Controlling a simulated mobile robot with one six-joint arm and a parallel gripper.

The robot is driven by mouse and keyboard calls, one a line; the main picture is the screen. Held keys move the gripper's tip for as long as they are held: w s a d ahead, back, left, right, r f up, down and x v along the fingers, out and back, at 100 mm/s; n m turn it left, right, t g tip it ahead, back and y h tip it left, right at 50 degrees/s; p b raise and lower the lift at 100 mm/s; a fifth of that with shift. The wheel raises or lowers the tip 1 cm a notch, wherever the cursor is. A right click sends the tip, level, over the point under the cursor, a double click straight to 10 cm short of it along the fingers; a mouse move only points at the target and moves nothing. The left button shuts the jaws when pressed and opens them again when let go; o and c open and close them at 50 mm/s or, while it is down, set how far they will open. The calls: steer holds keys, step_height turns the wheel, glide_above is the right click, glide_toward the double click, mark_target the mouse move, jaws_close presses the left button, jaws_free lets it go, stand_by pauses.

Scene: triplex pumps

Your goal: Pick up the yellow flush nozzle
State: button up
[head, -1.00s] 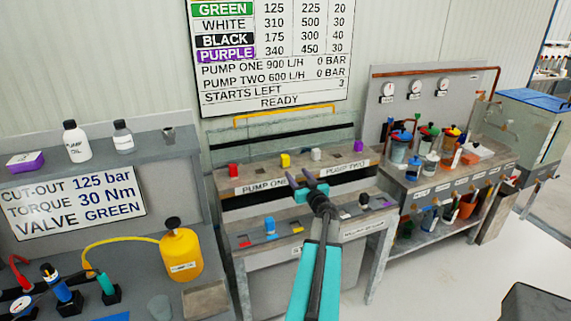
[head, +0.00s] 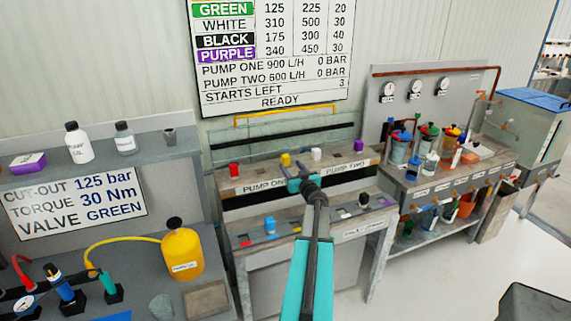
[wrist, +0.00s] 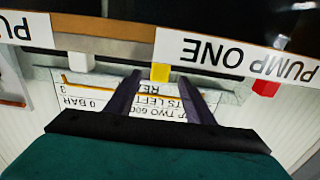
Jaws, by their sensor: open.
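The small yellow piece that I take for the flush nozzle (head: 286,160) stands on the upper ledge of the pump bench, between a red and a white piece. It shows in the wrist view (wrist: 160,72) beyond and between my fingertips. My gripper (head: 292,170) is at the ledge, close to the yellow piece in the head view. In the wrist view my gripper (wrist: 160,82) has both dark fingers apart with nothing held. I cannot tell the exact gap between the fingertips and the yellow piece.
On the ledge are a red piece (head: 234,170), a white piece (head: 316,154) and a purple piece (head: 359,146). A PUMP ONE label (wrist: 225,54) is on the ledge front. A yellow jug (head: 182,254) with a hose stands at left.

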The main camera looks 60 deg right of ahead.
mark_target(287, 161)
steer(key=shift+w, duration=0.1)
steer(key=shift+p+x, duration=0.85)
steer(key=shift+x, duration=1.7)
jaws_close()
steer(key=shift+r, duration=0.1)
